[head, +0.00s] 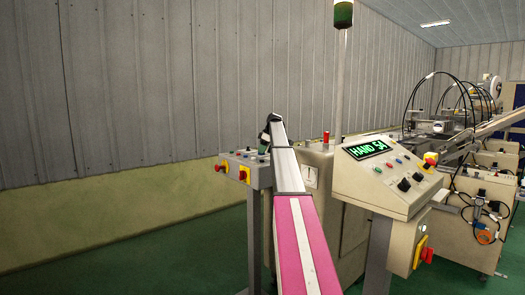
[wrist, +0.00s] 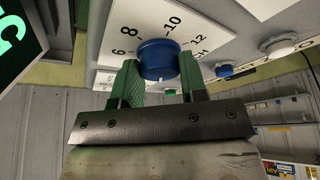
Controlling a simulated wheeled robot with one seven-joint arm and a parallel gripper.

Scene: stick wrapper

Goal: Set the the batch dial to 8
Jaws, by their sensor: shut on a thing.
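The batch dial is a round blue knob (wrist: 158,58) in the wrist view, on a white scale plate (wrist: 148,14) with black numbers. The 6 and 8 are at its left, the 10 and 12 at its right. My gripper (wrist: 158,78) has its green fingers on either side of the knob and is shut on it. A small white mark shows on the knob's near side; which number the knob points to I cannot tell. In the head view I cannot make out the dial.
A console (head: 385,182) with a green "HAND 54" display (head: 367,149), buttons and black knobs stands at the right in the head view. A smaller control box (head: 240,168) is at the left. A white button (wrist: 280,45) and another blue knob (wrist: 224,70) sit right of the dial.

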